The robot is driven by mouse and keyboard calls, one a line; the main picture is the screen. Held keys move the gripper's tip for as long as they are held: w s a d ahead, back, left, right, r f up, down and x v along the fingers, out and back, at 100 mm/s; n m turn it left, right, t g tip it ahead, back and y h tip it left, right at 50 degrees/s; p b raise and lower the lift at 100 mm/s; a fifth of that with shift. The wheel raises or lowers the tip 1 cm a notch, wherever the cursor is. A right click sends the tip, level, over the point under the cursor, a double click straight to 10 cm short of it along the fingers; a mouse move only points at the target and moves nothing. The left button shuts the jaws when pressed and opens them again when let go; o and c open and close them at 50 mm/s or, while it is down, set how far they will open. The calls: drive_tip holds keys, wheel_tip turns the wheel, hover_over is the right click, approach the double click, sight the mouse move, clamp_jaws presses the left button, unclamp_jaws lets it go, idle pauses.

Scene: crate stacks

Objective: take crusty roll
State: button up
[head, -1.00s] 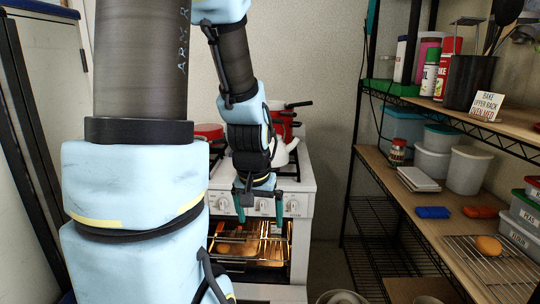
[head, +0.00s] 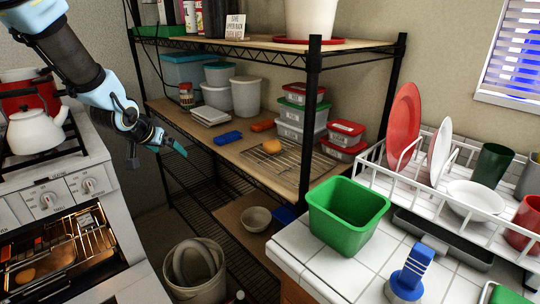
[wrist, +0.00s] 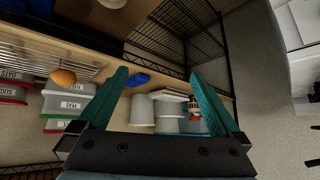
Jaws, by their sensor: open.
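A round golden-brown roll (head: 272,146) sits on a wire cooling rack (head: 300,158) on the wooden shelf. It also shows at the left of the wrist view (wrist: 64,76). Another brown piece, perhaps bread (head: 25,276), lies in the lit oven (head: 70,240); I cannot tell which one is the crusty roll. My gripper (head: 157,151) is open and empty, in the air between stove and shelf. In the wrist view its teal fingers are spread (wrist: 158,78), with the shelf beyond them and the roll outside them to the left.
Black shelf posts (head: 312,120) stand before the rack. A green bin (head: 346,215) and dish rack stand on the tiled counter. A bucket (head: 195,272) is on the floor.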

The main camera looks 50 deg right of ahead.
drive_tip(key=s+d+f+m+g+h+b, duration=0.1)
drive_tip(key=s+d+m+h, duration=0.15)
drive_tip(key=d, duration=0.45)
drive_tip(key=s+d+f+m+g+h, duration=0.1)
drive_tip(key=s+d+f, duration=0.15)
drive_tip(key=d, duration=0.55)
drive_tip(key=m+g+h, duration=0.2)
approach(267, 146)
drive_tip(key=shift+w+d+f+b, duration=0.1)
drive_tip(key=shift+d+f+b, duration=0.2)
drive_tip(key=shift+f, duration=0.3)
drive_tip(key=p+x, duration=0.1)
drive_tip(key=x, duration=0.3)
drive_tip(key=shift+d, duration=0.3)
drive_tip(key=p+x, duration=0.3)
drive_tip(key=x, duration=0.2)
drive_tip(key=shift+d+r, duration=0.15)
drive_tip(key=shift+d+f, duration=0.25)
drive_tip(key=shift+d, duration=0.05)
drive_tip(key=c, duration=1.2)
